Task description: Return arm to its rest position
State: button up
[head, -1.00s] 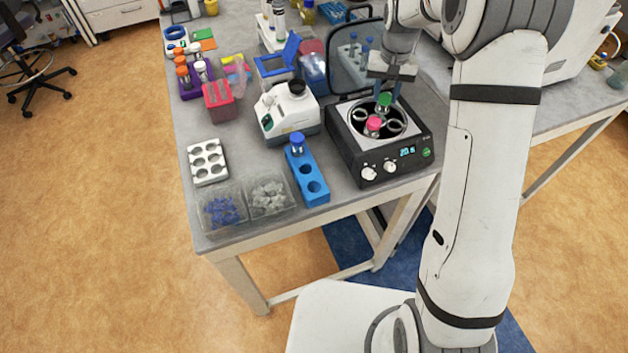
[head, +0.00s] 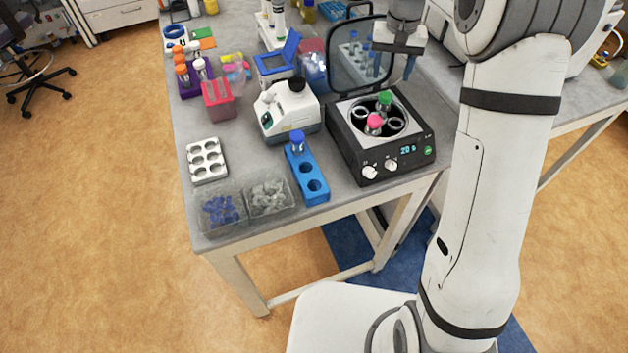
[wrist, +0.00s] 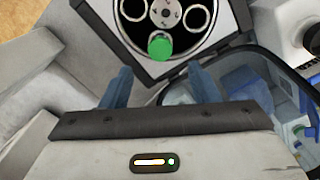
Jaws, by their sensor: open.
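My gripper (head: 394,68) is open and empty, raised above the back right of the centrifuge (head: 380,135). In the wrist view my gripper's two blue fingers (wrist: 160,88) stand apart with nothing between them. The centrifuge lid (head: 352,58) is up. A green-capped tube (head: 384,98) and a pink-capped tube (head: 374,123) sit in its rotor. The green cap (wrist: 160,47) also shows in the wrist view, ahead of the fingertips and apart from them.
A blue rack (head: 308,178) with one blue-capped tube (head: 297,141) stands left of the centrifuge. A white vortex-like device (head: 288,108), a white rack (head: 206,160) and clear bins (head: 245,200) lie farther left. A large white machine stands behind my arm.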

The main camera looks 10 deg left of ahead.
jog(key=shift+r, duration=0.75)
jog(key=s+d+r+t, duration=0.1)
jog(key=s+d+r, duration=0.35)
jog(key=s, duration=0.35)
jog(key=s+d+t, duration=0.1)
jog(key=s+d, duration=0.1)
jog(key=s, duration=1)
jog(key=s+d+t, duration=0.1)
jog(key=s+d, duration=0.1)
jog(key=s, duration=1)
jog(key=shift+s+d+f, duration=0.35)
jog(key=shift+f, duration=0.05)
